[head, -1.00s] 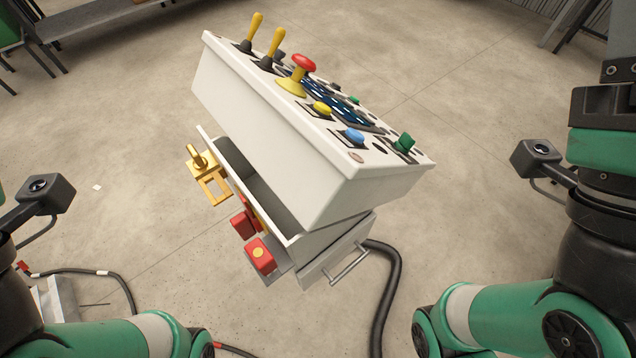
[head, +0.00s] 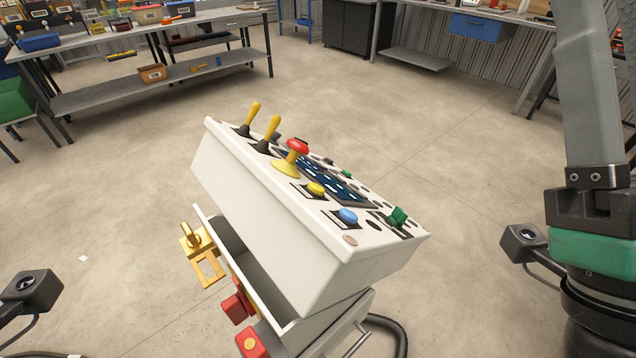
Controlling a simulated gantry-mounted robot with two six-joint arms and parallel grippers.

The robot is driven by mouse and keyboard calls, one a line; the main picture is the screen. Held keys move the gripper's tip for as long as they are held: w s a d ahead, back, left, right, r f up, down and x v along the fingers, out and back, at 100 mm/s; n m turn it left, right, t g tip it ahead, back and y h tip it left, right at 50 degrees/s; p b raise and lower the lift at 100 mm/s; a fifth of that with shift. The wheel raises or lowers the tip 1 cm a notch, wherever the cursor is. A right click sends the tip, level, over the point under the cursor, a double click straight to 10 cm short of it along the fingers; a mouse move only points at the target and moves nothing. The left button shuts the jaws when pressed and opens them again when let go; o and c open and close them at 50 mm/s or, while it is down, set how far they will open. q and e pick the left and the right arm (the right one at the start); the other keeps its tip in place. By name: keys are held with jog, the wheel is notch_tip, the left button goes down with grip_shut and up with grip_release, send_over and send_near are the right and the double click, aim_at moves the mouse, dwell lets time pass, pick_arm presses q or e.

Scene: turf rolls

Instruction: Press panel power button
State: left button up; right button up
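The white control panel (head: 265,215) stands on a pedestal in the middle of the head view, its sloped top facing up and right. On the top are two yellow-handled levers (head: 268,130), a red mushroom button on a yellow base (head: 296,152), a yellow button (head: 315,188), a blue button (head: 348,215), a green switch (head: 397,215) and a dark screen strip (head: 330,180). I cannot tell which control is the power button. Neither gripper's fingers show; only parts of my arms appear at the lower left and right edges.
A yellow bracket (head: 208,268) and red boxes (head: 237,306) are on the panel's lower left side. A black hose (head: 398,335) curves on the floor. A grey workbench (head: 165,85) stands at the back left, another bench (head: 480,15) at the back right.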

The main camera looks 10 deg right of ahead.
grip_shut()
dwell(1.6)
